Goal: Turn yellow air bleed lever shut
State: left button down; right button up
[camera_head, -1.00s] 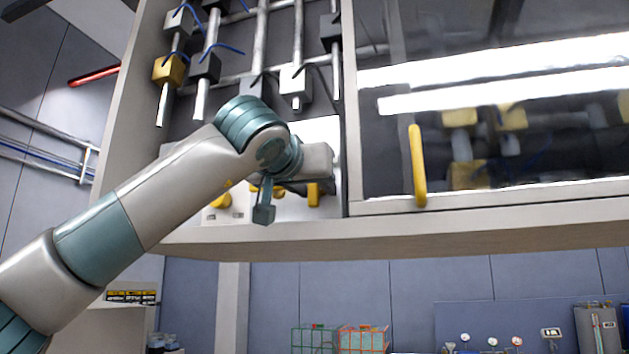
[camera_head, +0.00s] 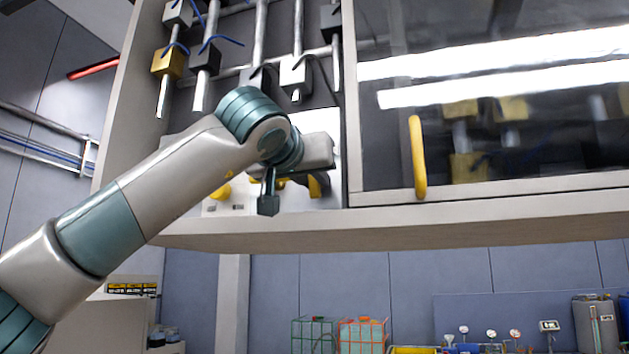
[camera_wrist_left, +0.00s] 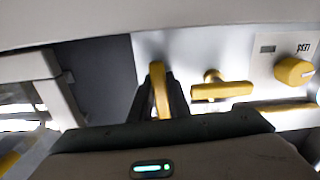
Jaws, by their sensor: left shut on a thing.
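A yellow lever (camera_head: 314,188) is on a white panel at the bottom of the open cabinet bay, partly hidden by my left wrist. My left gripper (camera_head: 320,184) reaches it from the left and is shut on it. In the left wrist view the yellow lever (camera_wrist_left: 158,88) stands nearly upright between the dark fingers of my left gripper (camera_wrist_left: 160,98). A second yellow lever (camera_wrist_left: 222,91) lies crosswise beside it, apart from the fingers. No label on the held lever can be read. My right gripper is out of view.
A yellow knob (camera_wrist_left: 293,71) is on the same panel, and it also shows in the head view (camera_head: 221,191). Pipes and block valves (camera_head: 205,62) hang above. A glass door with a yellow handle (camera_head: 417,158) covers the bay to the right. The cabinet's bottom ledge (camera_head: 300,233) runs below.

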pick_arm(q)
jog(key=n+b, duration=0.1)
jog(key=n, duration=0.3)
jog(key=shift+s+d+b, duration=0.1)
jog(key=shift+d+b, duration=0.05)
jog(key=shift+b, duration=0.25)
jog(key=n+b, duration=0.1)
jog(key=n, duration=0.3)
jog(key=shift+d+r+n+b, duration=0.1)
jog(key=shift+d+n+b, duration=0.05)
jog(key=shift+n+b, duration=0.25)
jog(key=n+b, duration=0.1)
jog(key=n, duration=0.3)
jog(key=shift+d+r+n, duration=0.1)
jog(key=shift+r+n, duration=0.05)
jog(key=shift+n, duration=0.15)
jog(key=shift+r+n+b, duration=0.2)
jog(key=shift+n+b, duration=0.6)
jog(key=shift+n, duration=1.1)
jog(key=c, duration=1.7)
grip_release()
